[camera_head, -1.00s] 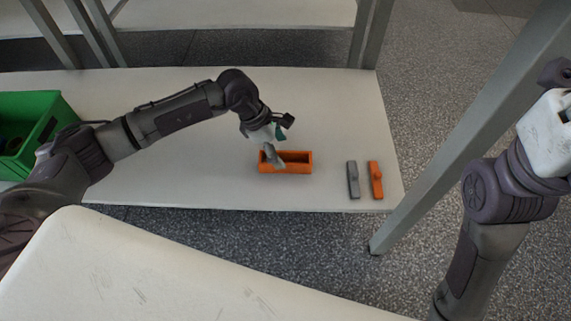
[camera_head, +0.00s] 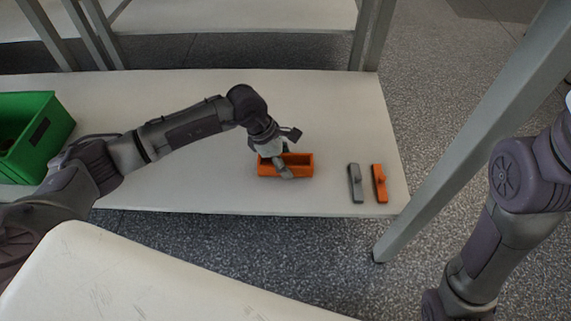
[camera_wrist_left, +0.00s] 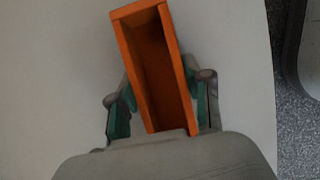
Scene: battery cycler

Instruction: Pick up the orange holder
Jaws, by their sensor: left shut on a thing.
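The orange holder (camera_head: 302,160) is an open-topped rectangular box on the white shelf in the head view. It fills the middle of the left wrist view (camera_wrist_left: 153,62), where its hollow inside looks empty. My left gripper (camera_head: 284,172) is at the holder, reaching down from above. In the left wrist view its two fingers (camera_wrist_left: 161,108) stand on either side of the holder's long walls, shut on it. I cannot tell whether the holder is clear of the shelf. My right arm shows at the right edge of the head view, but its gripper is out of frame.
A grey piece (camera_head: 356,183) and an orange piece (camera_head: 380,183) lie to the right on the shelf (camera_head: 200,190). A green crate (camera_head: 45,135) stands at the far left. A grey metal post (camera_head: 470,140) rises at the right. The shelf behind the holder is clear.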

